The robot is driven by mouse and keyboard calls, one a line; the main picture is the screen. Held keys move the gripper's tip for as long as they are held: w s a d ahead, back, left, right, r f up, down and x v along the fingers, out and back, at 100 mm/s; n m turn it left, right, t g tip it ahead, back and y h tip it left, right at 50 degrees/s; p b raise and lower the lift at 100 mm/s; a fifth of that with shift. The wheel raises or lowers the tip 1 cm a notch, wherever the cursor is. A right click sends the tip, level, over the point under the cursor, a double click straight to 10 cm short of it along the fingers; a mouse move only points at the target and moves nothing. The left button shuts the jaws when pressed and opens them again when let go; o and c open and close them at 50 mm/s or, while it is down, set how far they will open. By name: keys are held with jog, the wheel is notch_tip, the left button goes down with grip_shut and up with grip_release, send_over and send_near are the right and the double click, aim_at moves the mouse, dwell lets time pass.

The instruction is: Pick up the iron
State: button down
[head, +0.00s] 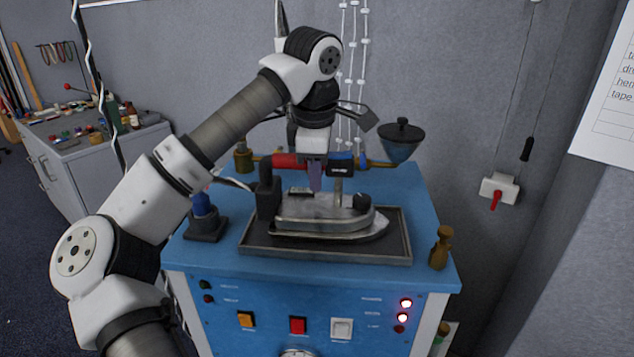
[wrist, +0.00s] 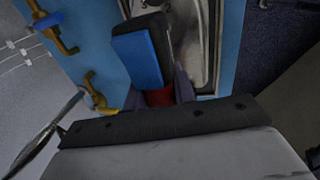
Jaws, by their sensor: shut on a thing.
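The iron (head: 322,214) is grey metal with a black rear post and a red, black and blue handle. In the head view it is level over a dark shallow tray (head: 255,251) on the blue cabinet; I cannot tell if its base touches the tray. My gripper (head: 315,178) comes down from above onto the handle. In the wrist view, my gripper (wrist: 158,96) has its purplish fingers on both sides of the red handle part, shut on it. The iron's metal body (wrist: 189,45) shows beyond, partly hidden by the blue-topped black handle end.
A brass bottle-shaped piece (head: 440,248) stands right of the tray, and a dark stand with a blue part (head: 206,219) stands left. Brass piping and a dark-lidded funnel (head: 401,140) are behind the iron. Grey wall closes the back.

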notch_tip(320, 180, up, 19)
jog(key=p, duration=0.3)
jog(key=shift+p, duration=0.35)
